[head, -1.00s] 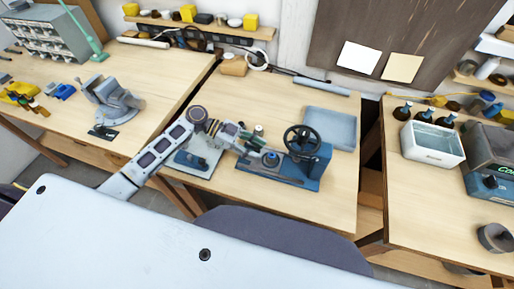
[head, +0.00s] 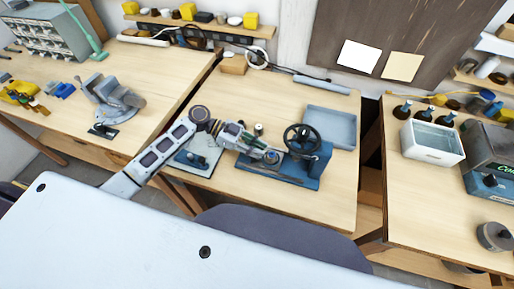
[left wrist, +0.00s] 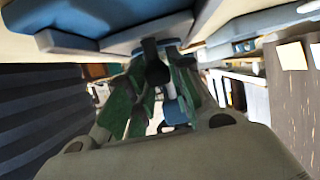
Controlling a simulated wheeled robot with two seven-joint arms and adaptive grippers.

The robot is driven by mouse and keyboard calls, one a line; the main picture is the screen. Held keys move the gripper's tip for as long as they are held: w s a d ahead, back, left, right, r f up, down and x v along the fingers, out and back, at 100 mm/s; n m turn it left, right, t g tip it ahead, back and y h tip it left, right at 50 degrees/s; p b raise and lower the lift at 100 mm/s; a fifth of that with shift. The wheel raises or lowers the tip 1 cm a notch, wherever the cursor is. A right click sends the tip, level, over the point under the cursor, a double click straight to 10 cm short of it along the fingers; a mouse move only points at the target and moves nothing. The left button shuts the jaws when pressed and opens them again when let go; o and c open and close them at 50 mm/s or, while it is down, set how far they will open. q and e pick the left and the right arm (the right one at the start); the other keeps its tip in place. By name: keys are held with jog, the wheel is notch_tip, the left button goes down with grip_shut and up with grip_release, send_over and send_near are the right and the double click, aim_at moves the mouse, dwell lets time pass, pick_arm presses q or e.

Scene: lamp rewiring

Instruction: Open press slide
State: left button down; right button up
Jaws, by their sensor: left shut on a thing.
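The press (head: 310,171) has a blue base and a black handwheel (head: 302,139), and stands on the middle table. A small blue round part of the press slide (head: 271,157) sits left of the wheel. My left gripper (head: 262,153) reaches in from the left, low over the press, shut on the slide. In the left wrist view its green fingers (left wrist: 157,75) close around a dark knob-like part (left wrist: 155,62), with blue press parts (left wrist: 110,18) above. The exact grip is partly hidden by the gripper. My right gripper is not in view.
A grey-blue tray (head: 331,127) lies behind the press. A pale plate with a blue device (head: 197,160) lies under my left arm. A vise (head: 112,98) stands on the left table. A white bin (head: 432,143) stands on the right table. The middle table's front is clear.

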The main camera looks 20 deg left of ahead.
pick_arm(q)
jog(key=shift+w+a+f+b, duration=0.1)
jog(key=shift+a+b, duration=0.85)
jog(key=shift+a, duration=1.15)
jog(key=c, duration=1.3)
grip_release()
jog(key=shift+o, duration=0.2)
jog(key=shift+v, duration=6.05)
